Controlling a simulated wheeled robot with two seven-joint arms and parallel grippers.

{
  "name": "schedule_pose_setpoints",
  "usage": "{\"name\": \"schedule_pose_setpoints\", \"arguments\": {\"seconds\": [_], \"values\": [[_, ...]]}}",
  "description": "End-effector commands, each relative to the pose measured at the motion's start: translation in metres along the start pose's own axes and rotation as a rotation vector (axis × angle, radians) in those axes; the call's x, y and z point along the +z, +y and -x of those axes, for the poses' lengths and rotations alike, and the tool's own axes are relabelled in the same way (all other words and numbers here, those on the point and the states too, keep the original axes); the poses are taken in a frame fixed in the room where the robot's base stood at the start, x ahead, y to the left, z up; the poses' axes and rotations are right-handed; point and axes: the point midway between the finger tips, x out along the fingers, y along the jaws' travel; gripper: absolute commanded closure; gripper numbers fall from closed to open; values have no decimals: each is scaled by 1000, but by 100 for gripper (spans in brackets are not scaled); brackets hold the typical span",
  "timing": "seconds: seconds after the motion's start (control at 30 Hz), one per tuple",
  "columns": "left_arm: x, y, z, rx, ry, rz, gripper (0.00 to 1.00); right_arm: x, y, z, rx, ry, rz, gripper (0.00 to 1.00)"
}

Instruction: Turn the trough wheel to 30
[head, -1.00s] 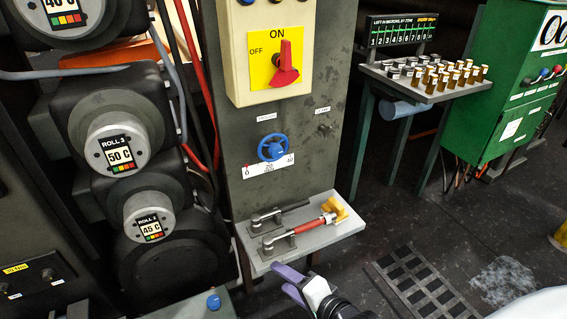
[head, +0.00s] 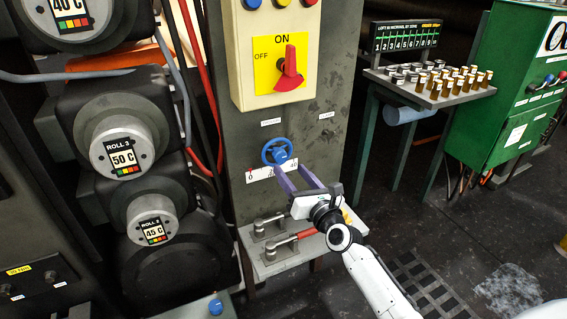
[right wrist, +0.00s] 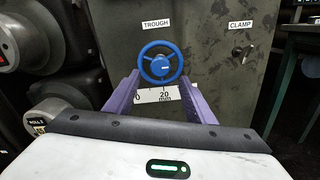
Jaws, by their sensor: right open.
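The blue trough wheel (head: 277,152) is mounted on the grey column, under a TROUGH label in the right wrist view, where the wheel also shows (right wrist: 160,64). Below it is a white scale plate (head: 259,174) marked 0, 20 and 40 in mm; a small red mark seems to be near its 0 end. My right gripper (head: 288,167) is open and empty, its purple fingers pointing at the wheel from the front. In the right wrist view, the fingertips (right wrist: 160,77) are on either side of the wheel's lower part; contact is unclear. The fingers partly cover the scale.
A small CLAMP knob (right wrist: 244,51) is to the right of the wheel. Above is a red switch (head: 288,70) on a cream box. Below, a shelf (head: 256,264) carries lever handles, partly behind my right arm. Rolls (head: 124,160) stand at the left.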

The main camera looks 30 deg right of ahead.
Motion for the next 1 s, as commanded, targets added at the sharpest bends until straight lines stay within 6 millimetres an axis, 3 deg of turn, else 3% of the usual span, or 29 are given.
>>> {"name": "schedule_pose_setpoints", "arguments": {"seconds": [0.1, 0.3, 0.7, 0.77, 0.97, 1.0], "values": [[2, 0, -3, 0, 1, -1, 69, 0, 0, -24, 0, -1, 3, 50], [3, 0, -5, 1, 1, -3, 69, -1, 0, -50, 0, -1, 4, 50], [0, 2, -6, 5, 5, -6, 69, 0, 0, -59, 0, 1, 4, 50], [0, 2, -6, 5, 5, -6, 69, 0, 0, -59, 0, 1, 4, 57], [0, 2, -6, 5, 5, -5, 69, 0, 0, -58, 0, 1, 4, 91], [0, 2, -6, 5, 5, -5, 69, 0, 0, -58, 0, 1, 4, 92]]}}
